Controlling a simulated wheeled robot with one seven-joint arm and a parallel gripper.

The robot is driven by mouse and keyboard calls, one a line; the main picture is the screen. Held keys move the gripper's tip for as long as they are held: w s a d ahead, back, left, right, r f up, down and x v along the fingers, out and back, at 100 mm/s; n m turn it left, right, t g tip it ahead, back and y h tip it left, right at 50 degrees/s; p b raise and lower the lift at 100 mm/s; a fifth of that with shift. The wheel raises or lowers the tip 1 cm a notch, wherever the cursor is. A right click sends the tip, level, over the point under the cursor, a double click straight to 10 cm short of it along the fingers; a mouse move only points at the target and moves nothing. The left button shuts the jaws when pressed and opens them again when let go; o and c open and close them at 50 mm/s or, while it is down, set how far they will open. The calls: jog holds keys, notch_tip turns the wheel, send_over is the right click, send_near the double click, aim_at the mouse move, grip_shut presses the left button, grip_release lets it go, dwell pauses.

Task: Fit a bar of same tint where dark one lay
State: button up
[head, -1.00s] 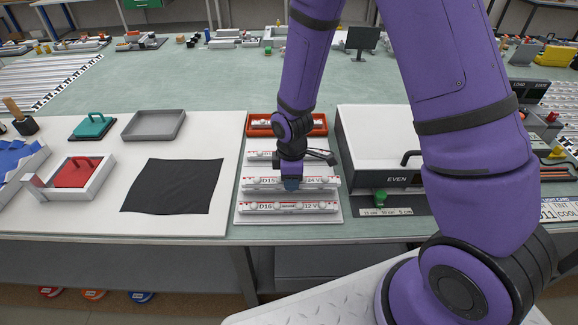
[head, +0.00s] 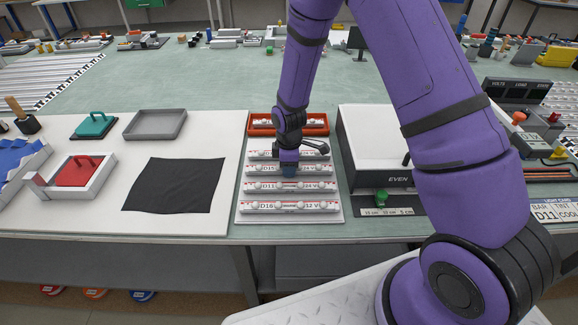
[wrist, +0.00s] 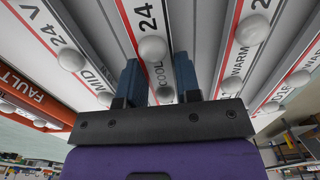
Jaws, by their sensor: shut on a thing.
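My gripper (head: 289,174) is over the bar rack (head: 338,215) and shut on a white bar marked D15 (head: 262,170). In the wrist view my fingers (wrist: 159,84) close about a white bar reading 24 and COOL (wrist: 148,20). I cannot tell whether it is seated or just above the rack. Behind it lies a bar (head: 258,155), reading MID in the wrist view (wrist: 88,58). In front lie a bar marked D11 (head: 270,188) and a bar marked D16, 12 V (head: 300,206). A red FAULT tray (head: 322,130) at the back holds another bar.
A lightbox (head: 372,140) marked EVEN stands right of the rack, with a green knob (head: 381,196). A card (head: 553,211) reading BAR, TINT, D11, COOL is at the far right. A black cloth (head: 175,186), grey tray (head: 154,125) and red-handled block (head: 76,171) lie left.

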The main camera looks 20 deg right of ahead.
jog(key=shift+f, duration=0.1)
jog(key=o, duration=1)
notch_tip(320, 180, up, 12)
jog(key=shift+r, duration=0.2)
